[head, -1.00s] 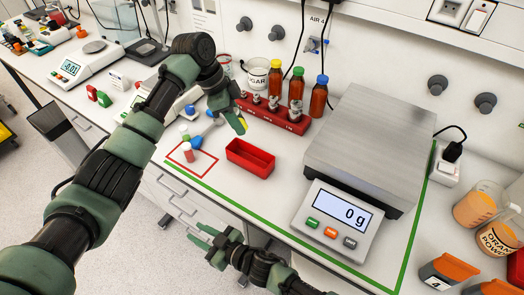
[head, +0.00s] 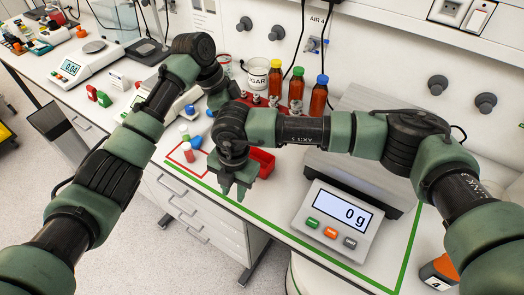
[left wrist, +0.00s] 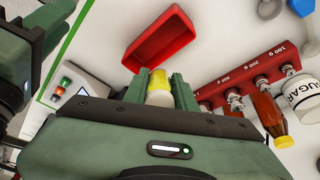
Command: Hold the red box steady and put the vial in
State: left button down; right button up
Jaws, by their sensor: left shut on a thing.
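The red box (head: 264,161) is an open tray on the bench, partly hidden behind my right arm in the head view. In the left wrist view the red box (left wrist: 150,52) lies just beyond my left fingertips. My left gripper (left wrist: 160,88) is shut on a yellow-capped vial (left wrist: 158,80), held close to the box's near edge. In the head view my right arm hides the left gripper's fingers. My right gripper (head: 233,192) points down in front of the red box, at its left. Its fingers are apart, with nothing seen between them.
Several capped vials (head: 188,154) stand in and by a red-outlined square left of the box. A red weight rack (left wrist: 275,75), amber bottles (head: 296,86) and a sugar beaker (head: 257,72) stand behind. A large scale (head: 337,222) showing 0 g is to the right.

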aim_at(270, 173)
jog(key=w+d+r+m+t+h, duration=0.2)
jog(key=w+d+r+t+h, duration=0.2)
jog(key=w+d+r, duration=0.3)
jog(key=x, duration=1.3)
jog(key=shift+s+f, duration=0.2)
jog(key=shift+s, duration=0.1)
grip_shut()
dwell(0.5)
